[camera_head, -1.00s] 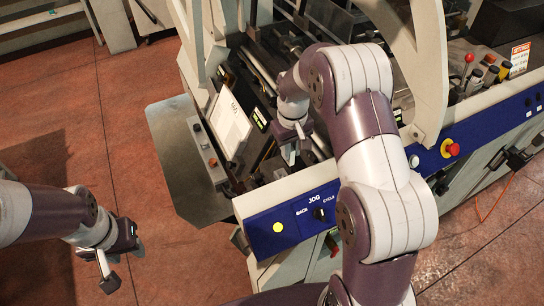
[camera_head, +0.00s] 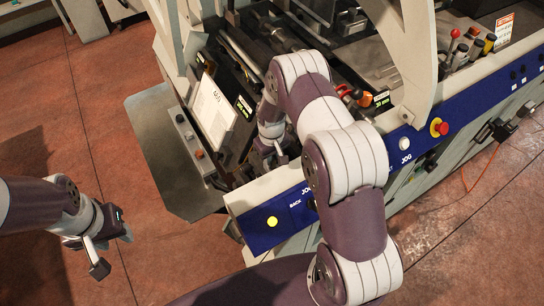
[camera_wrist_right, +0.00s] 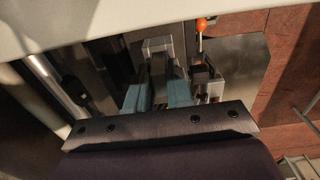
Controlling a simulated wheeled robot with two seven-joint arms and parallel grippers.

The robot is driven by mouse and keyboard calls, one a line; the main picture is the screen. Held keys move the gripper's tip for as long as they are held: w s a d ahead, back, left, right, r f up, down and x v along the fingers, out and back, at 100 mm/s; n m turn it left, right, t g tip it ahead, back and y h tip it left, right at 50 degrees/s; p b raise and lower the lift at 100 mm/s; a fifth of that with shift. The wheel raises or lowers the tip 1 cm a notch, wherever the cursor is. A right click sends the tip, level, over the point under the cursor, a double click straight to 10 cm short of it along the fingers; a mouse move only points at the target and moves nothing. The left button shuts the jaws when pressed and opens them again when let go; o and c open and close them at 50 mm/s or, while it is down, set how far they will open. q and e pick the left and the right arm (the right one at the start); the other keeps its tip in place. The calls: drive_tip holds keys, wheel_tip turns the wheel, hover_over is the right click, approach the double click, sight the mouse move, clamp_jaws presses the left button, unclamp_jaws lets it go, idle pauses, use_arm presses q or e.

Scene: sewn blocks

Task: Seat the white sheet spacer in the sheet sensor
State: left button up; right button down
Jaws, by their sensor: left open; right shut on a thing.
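My right gripper (camera_head: 274,162) is low inside the press, between the tilted white sheet panel and the blue front panel. In the right wrist view its two teal fingers (camera_wrist_right: 155,97) are shut on a piece between them. That piece is mostly hidden, and I take it for the white sheet spacer (camera_wrist_right: 158,72). A grey metal block (camera_wrist_right: 157,45) lies just beyond the fingertips; I cannot tell whether it is the sheet sensor or whether the piece touches it. My left gripper (camera_head: 112,252) is open and empty over the red floor, left of the machine.
The blue panel (camera_head: 265,238) with a yellow button edges the machine's front. An orange-knobbed lever (camera_wrist_right: 201,26) stands right of the fingers in the wrist view. The left floor is clear.

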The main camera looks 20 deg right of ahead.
drive_tip(key=shift+s+f, duration=0.1)
drive_tip(key=shift+f, duration=0.15)
drive_tip(key=c, duration=1.1)
unclamp_jaws()
drive_tip(key=shift+o, duration=0.4)
drive_tip(key=shift+r, duration=0.4)
wheel_tip(320, 180, up, 11)
drive_tip(key=b, duration=0.4)
drive_tip(key=s+a+r, duration=0.2)
drive_tip(key=s+r, duration=0.1)
drive_tip(key=s, duration=0.6)
drive_tip(key=s+a+r+m+t, duration=0.1)
drive_tip(key=s+a+r, duration=0.1)
drive_tip(key=s, duration=0.6)
drive_tip(key=shift+s+a+r, duration=0.4)
drive_tip(key=shift+r, duration=0.1)
drive_tip(key=shift+s, duration=0.1)
